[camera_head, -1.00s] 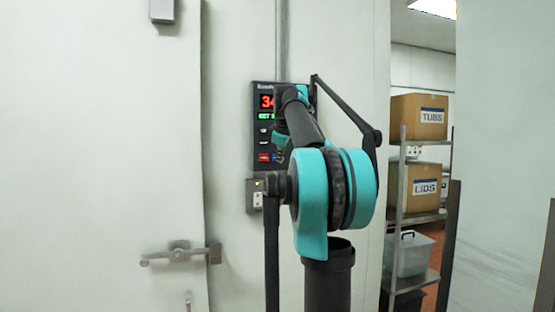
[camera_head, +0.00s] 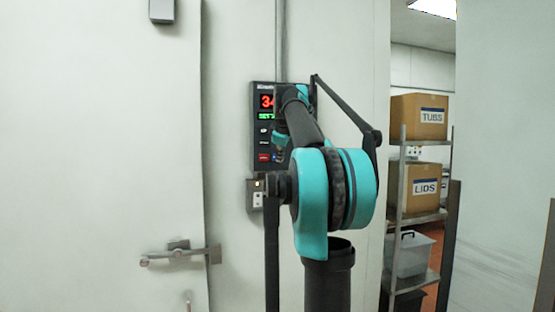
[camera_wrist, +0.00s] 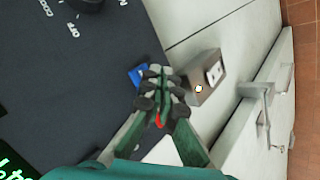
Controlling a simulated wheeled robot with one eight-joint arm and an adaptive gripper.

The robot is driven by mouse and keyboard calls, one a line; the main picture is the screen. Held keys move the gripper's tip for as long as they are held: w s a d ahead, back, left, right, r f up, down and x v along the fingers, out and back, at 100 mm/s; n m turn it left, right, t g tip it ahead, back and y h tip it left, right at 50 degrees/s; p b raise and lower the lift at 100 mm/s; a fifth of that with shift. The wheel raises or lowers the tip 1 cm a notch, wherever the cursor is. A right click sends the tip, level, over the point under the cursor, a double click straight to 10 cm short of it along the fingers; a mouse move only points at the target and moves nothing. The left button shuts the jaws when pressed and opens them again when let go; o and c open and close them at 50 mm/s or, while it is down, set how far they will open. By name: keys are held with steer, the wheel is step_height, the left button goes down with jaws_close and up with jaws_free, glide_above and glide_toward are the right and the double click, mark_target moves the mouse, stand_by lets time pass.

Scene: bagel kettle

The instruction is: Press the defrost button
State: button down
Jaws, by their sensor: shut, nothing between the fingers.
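The dark control panel (camera_head: 258,128) is on the pale wall, with a red "34" display, a green line and small buttons. My arm covers its right part. In the wrist view the panel (camera_wrist: 60,75) fills the upper left, tilted. A blue button (camera_wrist: 137,74) shows beside my shut, empty gripper (camera_wrist: 158,82), and a bit of red (camera_wrist: 160,120) shows behind the fingers. The red button (camera_head: 264,157) also shows low on the panel in the head view. I cannot read which button is defrost, or tell whether the fingertips touch the panel.
A small grey box (camera_head: 254,196) with a socket and a lit lamp is just below the panel; it also shows in the wrist view (camera_wrist: 207,76). A door latch (camera_head: 180,254) sticks out lower left. A shelf with boxes (camera_head: 419,117) stands at the right.

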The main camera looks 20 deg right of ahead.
steer(key=shift+w, duration=0.15)
steer(key=shift+w, duration=0.3)
steer(key=shift+w, duration=0.35)
stand_by(1.0)
steer(key=shift+s, duration=0.8)
steer(key=s, duration=0.5)
steer(key=shift+a, duration=0.1)
stand_by(0.3)
stand_by(0.6)
